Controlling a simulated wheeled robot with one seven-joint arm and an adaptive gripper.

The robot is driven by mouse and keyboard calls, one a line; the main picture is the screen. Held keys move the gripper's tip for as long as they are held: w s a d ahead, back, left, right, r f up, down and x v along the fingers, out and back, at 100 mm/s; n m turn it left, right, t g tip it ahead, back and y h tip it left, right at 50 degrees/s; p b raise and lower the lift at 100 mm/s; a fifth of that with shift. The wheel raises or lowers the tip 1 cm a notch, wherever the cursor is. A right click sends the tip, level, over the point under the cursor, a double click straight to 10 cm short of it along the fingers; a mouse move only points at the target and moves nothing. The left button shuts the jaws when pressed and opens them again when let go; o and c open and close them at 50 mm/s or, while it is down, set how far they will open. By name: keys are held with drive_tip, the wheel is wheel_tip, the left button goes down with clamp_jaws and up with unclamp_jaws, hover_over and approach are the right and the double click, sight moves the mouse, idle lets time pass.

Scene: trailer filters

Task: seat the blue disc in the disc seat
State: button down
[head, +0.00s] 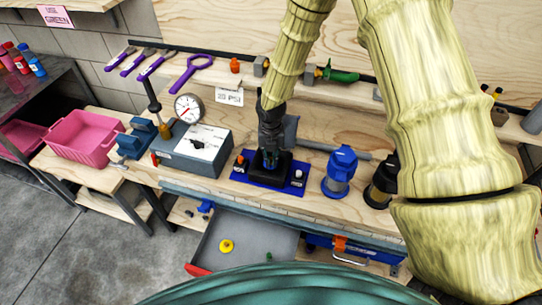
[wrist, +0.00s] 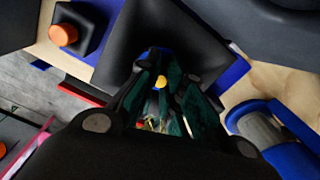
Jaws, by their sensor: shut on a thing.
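My gripper (head: 268,160) points down into the black block (head: 286,162) on the blue base plate (head: 240,175), on the workbench. In the wrist view its dark fingers (wrist: 162,95) are close together over the black block (wrist: 190,40). A small patch of blue, the visible part of the blue disc (wrist: 165,52), shows at the fingertips. Most of the disc is hidden by the fingers. A small yellow spot shows between the fingers. The disc seat is hidden by the gripper and block, so I cannot tell whether the disc touches it.
An orange knob (head: 240,159) and a white knob (head: 298,174) flank the block. A gauge box (head: 196,150) stands left; a blue-topped canister (head: 340,170) stands right. Below, an open grey drawer (head: 250,225) holds a yellow disc (head: 226,246). A pink bin (head: 82,137) is far left.

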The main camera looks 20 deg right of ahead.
sight(271, 158)
drive_tip(key=shift+f, duration=0.2)
drive_tip(key=c, duration=1.5)
unclamp_jaws()
drive_tip(key=shift+c, duration=0.2)
drive_tip(key=shift+r, duration=0.1)
wheel_tip(271, 158, up, 12)
drive_tip(key=b, duration=0.3)
drive_tip(key=shift+r, duration=0.1)
drive_tip(key=shift+a, duration=0.1)
